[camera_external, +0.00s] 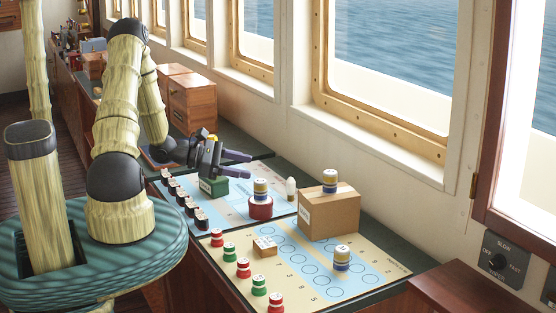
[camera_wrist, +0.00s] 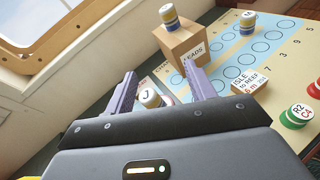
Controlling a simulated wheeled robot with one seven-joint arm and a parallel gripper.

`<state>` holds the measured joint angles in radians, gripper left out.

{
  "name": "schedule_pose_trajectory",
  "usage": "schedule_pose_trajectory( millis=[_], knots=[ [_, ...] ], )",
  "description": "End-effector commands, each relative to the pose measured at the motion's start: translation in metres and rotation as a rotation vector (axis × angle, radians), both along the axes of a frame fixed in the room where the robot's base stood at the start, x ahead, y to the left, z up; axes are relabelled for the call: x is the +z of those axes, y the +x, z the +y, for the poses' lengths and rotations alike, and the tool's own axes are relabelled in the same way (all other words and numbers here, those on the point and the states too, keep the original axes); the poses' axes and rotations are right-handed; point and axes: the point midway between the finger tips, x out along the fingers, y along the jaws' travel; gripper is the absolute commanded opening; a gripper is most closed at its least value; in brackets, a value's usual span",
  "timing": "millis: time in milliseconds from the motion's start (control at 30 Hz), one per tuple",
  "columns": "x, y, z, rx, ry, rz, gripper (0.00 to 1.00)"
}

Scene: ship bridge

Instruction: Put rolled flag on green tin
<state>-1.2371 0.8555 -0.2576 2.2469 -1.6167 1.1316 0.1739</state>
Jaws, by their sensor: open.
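Several banded cylinders in blue, yellow and white look like rolled flags. One (camera_external: 260,188) stands on a red tin (camera_external: 261,208); a banded cylinder with a J on its top (camera_wrist: 150,97) shows between my fingers in the wrist view. Another (camera_external: 330,181) stands on a cardboard box, and a third (camera_external: 342,257) on the near chart. The green tin (camera_external: 213,187) sits on the far chart, below and partly behind my gripper (camera_external: 249,165). My gripper is open and empty, above and left of the flag on the red tin. The green tin is not visible in the wrist view.
The cardboard box (camera_external: 329,214) stands right of the red tin. A small white piece (camera_external: 291,189) stands between them. Several dark pieces (camera_external: 187,203) line the far chart's left edge; red and green pieces (camera_external: 243,268) line the near chart. A small block (camera_external: 265,246) lies there.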

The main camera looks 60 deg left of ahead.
Motion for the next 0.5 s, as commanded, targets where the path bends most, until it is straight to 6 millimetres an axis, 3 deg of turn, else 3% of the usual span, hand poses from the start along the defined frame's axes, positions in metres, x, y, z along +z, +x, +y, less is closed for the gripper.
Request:
schedule_pose_trajectory(
  millis=[33,200,333,500],
  knots=[
    [0.004,0.002,-0.031,-0.126,0.058,0.031,0.55],
    [0.007,-0.015,-0.116,-0.528,0.275,0.13,0.55],
    [0.008,-0.04,-0.159,-0.811,0.474,0.178,0.55],
    [0.013,-0.071,-0.191,-1.144,0.773,0.193,0.55]
  ],
)
